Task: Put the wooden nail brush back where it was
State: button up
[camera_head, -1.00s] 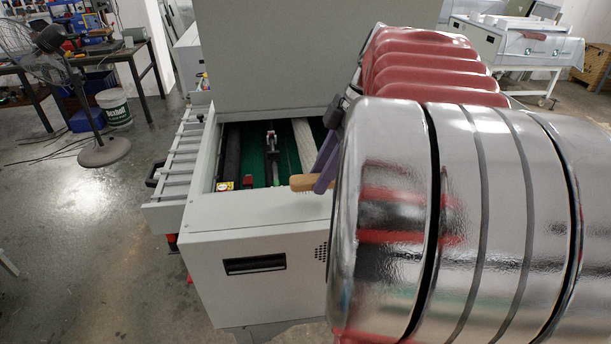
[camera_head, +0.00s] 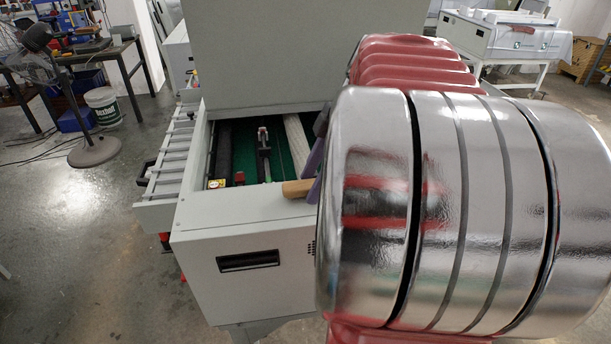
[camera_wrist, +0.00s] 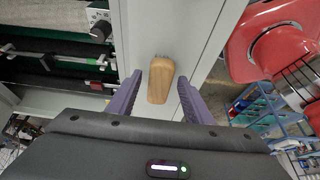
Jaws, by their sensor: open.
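The wooden nail brush (camera_wrist: 160,82) lies on the light grey top edge of the plate processor (camera_wrist: 160,30) in the wrist view. It sits between the two purple fingers of my gripper (camera_wrist: 158,84), which stand apart with a gap on each side of it. In the head view the brush (camera_head: 296,188) shows as a tan end on the processor's front ledge (camera_head: 240,207). One purple finger of my gripper (camera_head: 312,180) is beside it there. My silver and red arm hides the rest of the gripper and the right side of the ledge.
The processor's open bay, with dark rollers and a green bed (camera_head: 245,150), lies just behind the ledge. A slatted side tray (camera_head: 170,165) is at its left. A fan (camera_head: 95,150) and a white bucket (camera_head: 103,105) stand farther left. Grey floor is clear at front left.

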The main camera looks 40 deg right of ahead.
jog(key=shift+r, duration=0.1)
jog(key=v, duration=1.2)
dwell(0.6)
jog(key=w+a+f+m+h, duration=0.1)
jog(key=a+f, duration=0.1)
jog(key=a, duration=0.3)
jog(key=w+a+f+m+h, duration=0.1)
jog(key=a+f+m, duration=0.1)
jog(key=a, duration=0.3)
jog(key=w+a+f+m, duration=0.1)
jog(key=a+f+m, duration=0.1)
jog(key=a, duration=0.3)
jog(key=shift+a+f+h, duration=0.2)
jog(key=shift+a+h, duration=0.1)
jog(key=shift+h, duration=0.1)
jog(key=s+a+f+m+t+h, duration=0.1)
jog(key=s+a+f+m+t, duration=0.2)
jog(key=a+f+m, duration=0.3)
jog(key=a+f, duration=0.3)
jog(key=a, duration=0.4)
jog(key=shift+s, duration=0.2)
jog(key=shift+d, duration=0.1)
jog(key=shift+c, duration=0.4)
